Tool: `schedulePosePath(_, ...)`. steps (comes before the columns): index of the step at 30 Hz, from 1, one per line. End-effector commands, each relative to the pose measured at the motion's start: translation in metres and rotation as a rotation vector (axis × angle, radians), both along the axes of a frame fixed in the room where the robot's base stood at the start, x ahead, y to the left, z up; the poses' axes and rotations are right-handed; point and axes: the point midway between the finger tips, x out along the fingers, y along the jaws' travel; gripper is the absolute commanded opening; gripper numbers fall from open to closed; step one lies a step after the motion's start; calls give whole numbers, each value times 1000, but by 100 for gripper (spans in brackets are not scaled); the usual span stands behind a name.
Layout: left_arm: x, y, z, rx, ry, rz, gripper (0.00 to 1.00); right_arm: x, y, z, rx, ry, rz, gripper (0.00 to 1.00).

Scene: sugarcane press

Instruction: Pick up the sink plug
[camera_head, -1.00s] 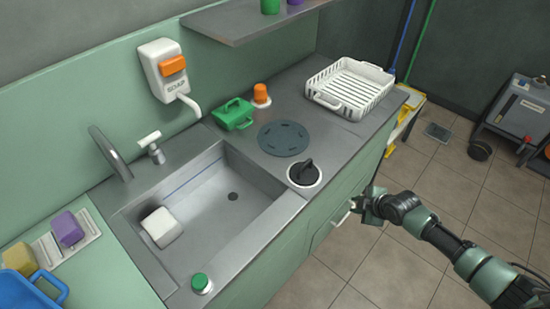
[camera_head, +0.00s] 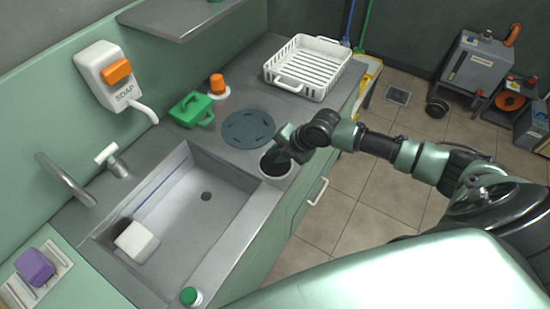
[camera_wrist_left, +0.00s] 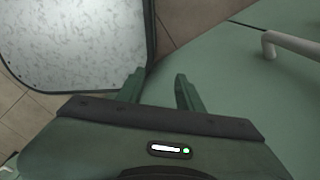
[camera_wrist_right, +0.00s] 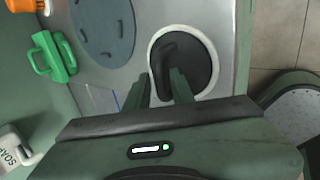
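The sink plug (camera_head: 273,166) is a round black disc with an upright black handle. It sits in a white ring on the grey counter, right of the sink (camera_head: 240,222). It also shows in the right wrist view (camera_wrist_right: 197,66). My right gripper (camera_head: 284,148) is down over the plug and partly hides it. In the right wrist view its fingers (camera_wrist_right: 161,84) stand either side of the handle, which fills the narrow gap. My left gripper (camera_wrist_left: 158,82) is open and empty, low beside the green cabinet front (camera_wrist_left: 235,85); the head view does not show it.
A green box (camera_head: 191,109), an orange-capped item (camera_head: 218,86), a dark round mat (camera_head: 248,129) and a white rack (camera_head: 308,66) are beyond the plug.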

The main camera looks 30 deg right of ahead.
Motion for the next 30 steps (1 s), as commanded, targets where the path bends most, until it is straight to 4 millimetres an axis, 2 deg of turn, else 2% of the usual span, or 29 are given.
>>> schedulePosePath(4, 1, 0, 2, 0, -1, 0, 36, 5, 3, -8, -2, -1, 1, 23)
schedulePosePath(10, 3, 0, 2, 0, -4, -1, 36, 5, 2, -9, -2, -1, 1, 23)
schedulePosePath(12, 4, 0, 2, 0, -5, -1, 36, 5, 2, -8, -1, -1, 0, 4)
schedulePosePath(13, 4, 0, 2, 0, -6, -1, 36, 5, 2, -8, -1, -1, 0, 0)
schedulePosePath(30, 5, 0, 2, -1, -8, -1, 36, 4, 2, -9, -2, 0, 0, 0)
